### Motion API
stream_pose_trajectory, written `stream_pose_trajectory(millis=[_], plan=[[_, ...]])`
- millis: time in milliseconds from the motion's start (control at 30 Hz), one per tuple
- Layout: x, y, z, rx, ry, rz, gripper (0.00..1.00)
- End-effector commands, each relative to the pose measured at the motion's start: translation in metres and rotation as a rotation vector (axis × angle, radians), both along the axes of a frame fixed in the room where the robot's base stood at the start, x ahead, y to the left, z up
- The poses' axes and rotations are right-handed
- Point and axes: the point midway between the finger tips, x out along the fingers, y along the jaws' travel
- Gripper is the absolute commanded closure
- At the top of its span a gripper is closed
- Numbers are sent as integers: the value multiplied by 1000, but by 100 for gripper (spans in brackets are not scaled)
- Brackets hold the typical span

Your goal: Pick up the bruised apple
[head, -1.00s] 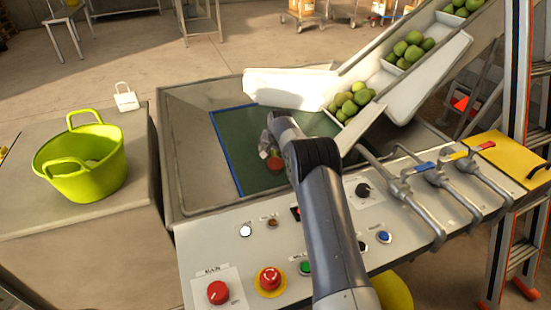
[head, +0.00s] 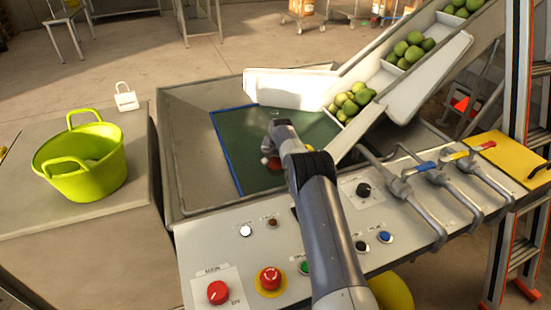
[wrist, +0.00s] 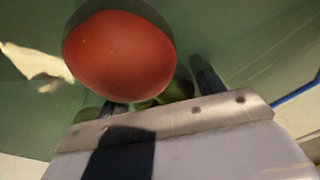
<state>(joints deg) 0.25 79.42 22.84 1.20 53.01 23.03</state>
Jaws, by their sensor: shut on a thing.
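A red apple (wrist: 120,55) fills the upper left of the wrist view, right at my gripper (wrist: 160,88). My gripper is shut on it; the contact is partly hidden by the apple itself. No bruise can be made out on the side that shows. In the head view the apple (head: 272,164) is a small red patch beside my gripper (head: 266,152), over the green belt (head: 232,140). My arm hides part of it, and I cannot tell whether it touches the belt. A small green shape behind the apple in the wrist view is unclear.
A white chute (head: 404,92) with green apples (head: 352,100) stands at the right. A control panel (head: 205,262) with buttons and levers lies in front. A lime-green tub (head: 82,178) sits on the left table (head: 40,222). A ladder (head: 515,190) stands far right.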

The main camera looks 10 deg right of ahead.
Motion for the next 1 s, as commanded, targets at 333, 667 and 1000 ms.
stream_pose_trajectory(millis=[333, 667, 1000], plan=[[0, 0, 1, 0, -1, 0, 63], [1, 0, 26, 0, -4, 0, 63], [1, 0, 89, 1, -3, 0, 63]])
